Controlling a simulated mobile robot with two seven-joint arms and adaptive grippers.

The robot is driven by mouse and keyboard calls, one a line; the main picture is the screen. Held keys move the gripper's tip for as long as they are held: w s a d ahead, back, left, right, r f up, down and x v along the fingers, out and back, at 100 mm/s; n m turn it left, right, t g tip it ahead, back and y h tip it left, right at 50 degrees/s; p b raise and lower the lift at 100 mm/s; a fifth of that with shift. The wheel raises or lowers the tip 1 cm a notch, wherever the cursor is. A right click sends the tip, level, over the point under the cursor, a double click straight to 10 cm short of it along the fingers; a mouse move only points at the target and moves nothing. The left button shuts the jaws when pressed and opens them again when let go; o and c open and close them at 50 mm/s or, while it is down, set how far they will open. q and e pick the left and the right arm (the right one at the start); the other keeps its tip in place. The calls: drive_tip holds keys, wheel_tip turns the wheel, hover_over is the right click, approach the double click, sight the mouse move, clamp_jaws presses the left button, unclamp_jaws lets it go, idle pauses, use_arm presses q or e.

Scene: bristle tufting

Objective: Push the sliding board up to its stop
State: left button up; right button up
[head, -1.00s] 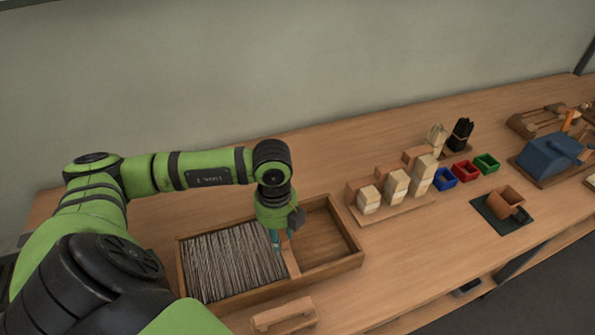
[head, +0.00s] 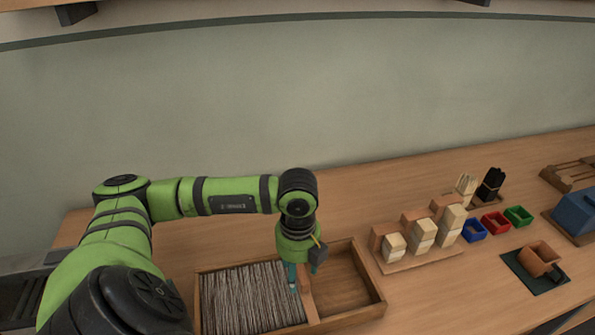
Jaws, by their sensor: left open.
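The sliding board (head: 308,299) is a light wooden divider standing across the long wooden tray (head: 377,297). Grey bristles (head: 248,299) fill the tray to the left of the board. The compartment on the right (head: 343,283) is empty. My left gripper (head: 293,278) points down into the tray at the board's left side, by the right edge of the bristles. It is open. Its fingertips are small and partly hidden, so I cannot tell whether they touch the board. My right gripper is not in view.
To the right stand a wooden stand with stepped pale blocks (head: 422,233), dark bristle bundles (head: 491,184), and blue (head: 474,230), red (head: 495,223) and green (head: 518,215) bins. A brown cup (head: 538,259) sits on a dark mat. The table behind the tray is clear.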

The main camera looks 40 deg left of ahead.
use_arm(q)
wheel_tip(320, 180, up, 9)
idle(0.3)
drive_tip(key=shift+s+r, duration=0.1)
drive_tip(key=shift+r, duration=0.05)
idle(0.3)
